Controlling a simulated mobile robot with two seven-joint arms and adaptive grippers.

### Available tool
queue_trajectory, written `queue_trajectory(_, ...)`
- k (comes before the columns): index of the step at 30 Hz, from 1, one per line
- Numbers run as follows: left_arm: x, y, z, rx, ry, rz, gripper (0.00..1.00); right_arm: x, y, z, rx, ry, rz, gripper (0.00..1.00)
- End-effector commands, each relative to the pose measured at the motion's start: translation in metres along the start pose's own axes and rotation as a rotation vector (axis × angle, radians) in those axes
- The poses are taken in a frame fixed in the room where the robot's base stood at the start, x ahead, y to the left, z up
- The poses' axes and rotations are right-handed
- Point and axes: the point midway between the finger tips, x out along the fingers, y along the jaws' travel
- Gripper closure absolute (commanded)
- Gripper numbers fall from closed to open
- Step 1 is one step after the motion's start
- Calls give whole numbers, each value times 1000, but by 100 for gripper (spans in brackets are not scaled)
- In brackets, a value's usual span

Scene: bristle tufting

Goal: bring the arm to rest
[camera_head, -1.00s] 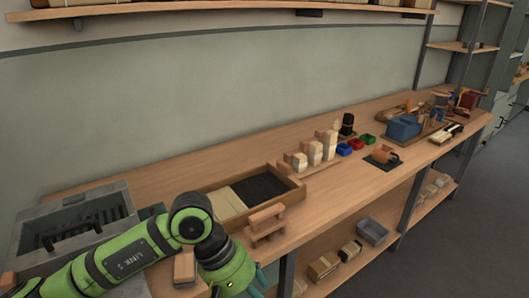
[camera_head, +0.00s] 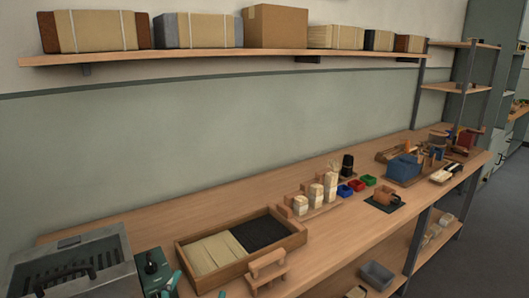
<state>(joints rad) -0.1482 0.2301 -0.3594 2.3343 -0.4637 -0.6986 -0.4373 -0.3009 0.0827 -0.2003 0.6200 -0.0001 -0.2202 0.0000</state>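Neither of my arms nor either gripper shows in the head view now. The wooden workbench (camera_head: 340,238) runs from the lower left to the far right. On it stands a wooden tray (camera_head: 302,236) with a pale bristle bundle (camera_head: 215,253) in its left part and dark material (camera_head: 258,232) in its right part. A small wooden stand (camera_head: 267,270) is in front of the tray. Whether anything is held cannot be seen.
A grey metal box (camera_head: 75,262) and a dark green device (camera_head: 152,268) with teal handles beside it stand at left. Pale bundles (camera_head: 316,194), small bins (camera_head: 357,185) and a blue machine (camera_head: 404,168) stand further right. A wall shelf (camera_head: 230,54) holds boxes.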

Motion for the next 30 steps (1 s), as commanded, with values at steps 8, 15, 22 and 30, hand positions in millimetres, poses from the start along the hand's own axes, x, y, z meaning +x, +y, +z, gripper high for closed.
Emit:
queue_trajectory(8,-95,108,120,-496,-587,379,5,0,0,-4,0,7,0,60)
queue_trajectory(15,-180,157,151,-706,-924,556,5,0,0,-4,1,6,0,60)
queue_trajectory(22,-215,196,172,-784,-1095,639,5,0,-3,-3,2,5,-3,60)
queue_trajectory(30,-205,264,215,-770,-1122,662,5,0,-4,-1,3,1,-5,60)
